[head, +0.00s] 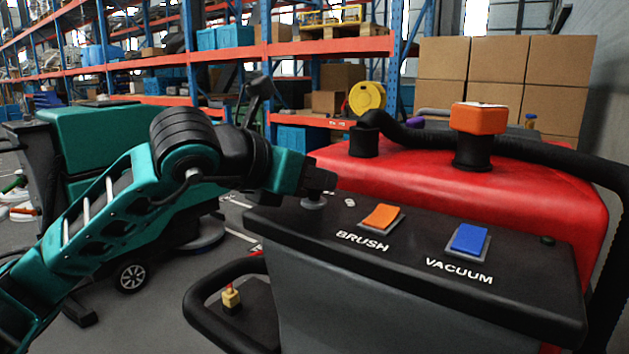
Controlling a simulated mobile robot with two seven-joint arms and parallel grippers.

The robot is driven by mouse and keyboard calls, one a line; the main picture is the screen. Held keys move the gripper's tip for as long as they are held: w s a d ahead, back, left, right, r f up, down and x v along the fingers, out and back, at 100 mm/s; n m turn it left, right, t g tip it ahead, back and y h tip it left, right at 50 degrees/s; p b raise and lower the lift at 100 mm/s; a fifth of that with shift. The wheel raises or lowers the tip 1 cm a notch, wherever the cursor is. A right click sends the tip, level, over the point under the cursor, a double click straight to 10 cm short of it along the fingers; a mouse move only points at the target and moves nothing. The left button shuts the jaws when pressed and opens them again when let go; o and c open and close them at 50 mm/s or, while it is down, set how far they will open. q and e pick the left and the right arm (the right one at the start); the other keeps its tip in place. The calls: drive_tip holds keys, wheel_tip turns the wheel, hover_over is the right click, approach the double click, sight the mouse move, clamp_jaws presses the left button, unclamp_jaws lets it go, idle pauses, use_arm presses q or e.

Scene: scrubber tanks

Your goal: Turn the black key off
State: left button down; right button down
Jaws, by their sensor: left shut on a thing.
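My left gripper (321,182) reaches in from the left to the far left corner of the dark control panel (400,262) on the red scrubber. Its fingers are shut on the black key, which they hide almost fully. The round grey key switch base (314,203) shows just below the fingertips. The angle of the key cannot be made out. My right gripper is not in view.
The panel also carries an orange BRUSH switch (382,217) and a blue VACUUM switch (469,240). A black hose (480,138) and an orange-topped post (480,120) stand on the red tank (545,185) behind. A black handle loop (196,312) juts out at the front left.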

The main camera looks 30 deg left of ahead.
use_arm(q)
drive_tip(key=shift+n+y, duration=0.8)
drive_tip(key=shift+y, duration=0.2)
drive_tip(key=shift+f, duration=0.1)
drive_tip(key=c, duration=1.1)
unclamp_jaws()
drive_tip(key=shift+c, duration=0.2)
drive_tip(key=shift+s, duration=0.1)
drive_tip(key=v, duration=0.8)
drive_tip(key=shift+s, duration=0.1)
drive_tip(key=shift+b+v, duration=1.4)
drive_tip(key=shift+v, duration=0.9)
drive_tip(key=shift+s+d+f, duration=0.1)
